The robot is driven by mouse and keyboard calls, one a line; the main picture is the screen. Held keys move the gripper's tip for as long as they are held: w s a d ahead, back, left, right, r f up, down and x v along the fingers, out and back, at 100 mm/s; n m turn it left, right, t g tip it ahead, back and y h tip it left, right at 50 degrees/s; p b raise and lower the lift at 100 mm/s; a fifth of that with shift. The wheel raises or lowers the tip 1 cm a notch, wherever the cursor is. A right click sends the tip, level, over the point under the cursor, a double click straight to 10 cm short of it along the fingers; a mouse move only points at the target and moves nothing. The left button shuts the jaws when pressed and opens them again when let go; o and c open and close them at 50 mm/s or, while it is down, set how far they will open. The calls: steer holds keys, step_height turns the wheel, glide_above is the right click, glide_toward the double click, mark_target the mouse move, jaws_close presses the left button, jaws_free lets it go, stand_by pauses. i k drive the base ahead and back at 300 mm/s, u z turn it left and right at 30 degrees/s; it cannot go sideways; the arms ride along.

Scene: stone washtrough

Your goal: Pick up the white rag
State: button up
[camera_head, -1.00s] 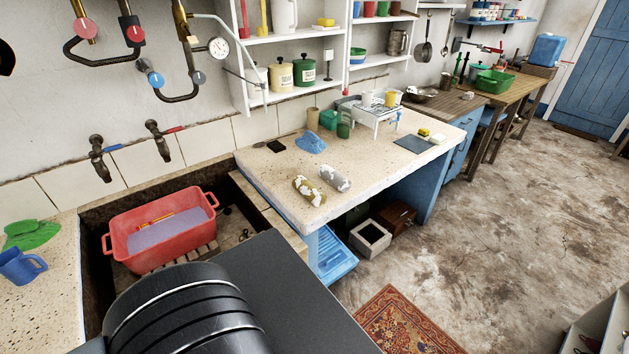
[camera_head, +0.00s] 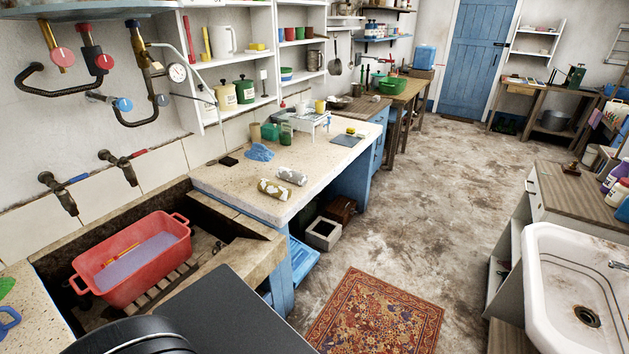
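I cannot make out a plainly white rag in this view. On the stone counter (camera_head: 222,178) lie two mottled rolled bundles close together. One is grey and white (camera_head: 292,176); the other is olive and white (camera_head: 273,189), nearer the front edge. I cannot tell whether either is a rag. A crumpled blue cloth (camera_head: 260,153) lies behind them. My gripper is not in view; only dark parts of my own body show at the bottom.
A red tub (camera_head: 128,262) with purplish contents sits in the sunken trough at left. A patterned rug (camera_head: 376,312) lies on the open floor. A white sink (camera_head: 578,280) stands at right. A grey box (camera_head: 323,234) stands beside the counter base.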

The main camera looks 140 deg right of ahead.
mark_target(301, 179)
steer(key=z, duration=4.7)
steer(key=i, duration=0.5)
steer(key=k, duration=0.5)
steer(key=u, duration=2.55)
steer(key=k, duration=0.75)
steer(key=z, duration=1)
steer(key=i, duration=0.95)
steer(key=u, duration=0.05)
